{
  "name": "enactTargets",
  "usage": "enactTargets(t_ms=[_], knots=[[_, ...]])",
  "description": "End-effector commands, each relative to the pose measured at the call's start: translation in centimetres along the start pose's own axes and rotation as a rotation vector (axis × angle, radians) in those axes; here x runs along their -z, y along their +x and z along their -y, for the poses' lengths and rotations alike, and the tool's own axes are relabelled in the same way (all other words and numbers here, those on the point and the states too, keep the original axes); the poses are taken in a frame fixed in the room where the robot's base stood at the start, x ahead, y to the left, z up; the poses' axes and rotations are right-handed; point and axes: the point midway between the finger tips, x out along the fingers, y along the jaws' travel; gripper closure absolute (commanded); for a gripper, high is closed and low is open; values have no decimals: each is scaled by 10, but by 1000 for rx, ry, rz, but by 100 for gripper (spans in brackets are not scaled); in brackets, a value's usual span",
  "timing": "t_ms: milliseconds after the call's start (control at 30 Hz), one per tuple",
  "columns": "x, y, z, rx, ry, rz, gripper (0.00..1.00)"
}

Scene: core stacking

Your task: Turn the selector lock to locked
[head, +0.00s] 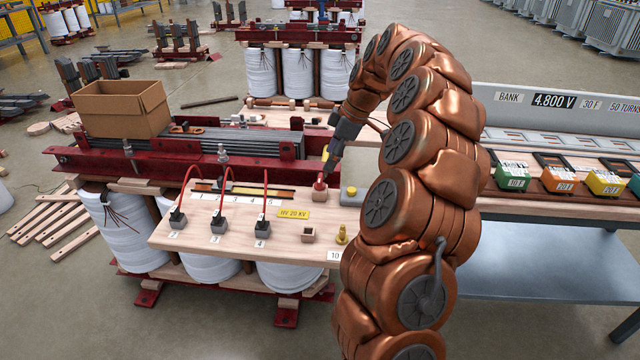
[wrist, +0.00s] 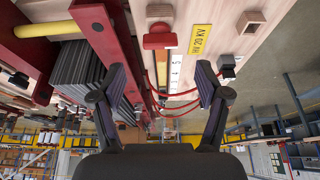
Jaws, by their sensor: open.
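A red knob (head: 320,184) sits on a small wooden block at the back right of the wooden board; I take it for the selector lock. In the wrist view the red knob (wrist: 158,39) shows at top centre, ahead of and between my fingers. My gripper (head: 328,165) points down just above the knob in the head view. Its two fingers stand wide apart with nothing between them in the wrist view (wrist: 160,72). I cannot tell whether the fingers touch the knob, or which position the lock is in.
The board (head: 200,244) carries several grey plugs with red cables, a yellow label (head: 294,213), an empty wooden socket (head: 308,234) and a yellow knob (head: 341,235). A grey block (head: 351,195) stands right of the red knob. A dark red beam (head: 180,160) runs behind.

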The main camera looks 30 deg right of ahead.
Motion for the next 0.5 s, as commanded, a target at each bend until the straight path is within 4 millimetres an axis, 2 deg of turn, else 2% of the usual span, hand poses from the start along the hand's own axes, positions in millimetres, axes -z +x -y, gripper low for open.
enactTargets(t_ms=[267,500], knots=[[0,23,0,0,0,0,25],[0,59,1,4,0,0,25]])
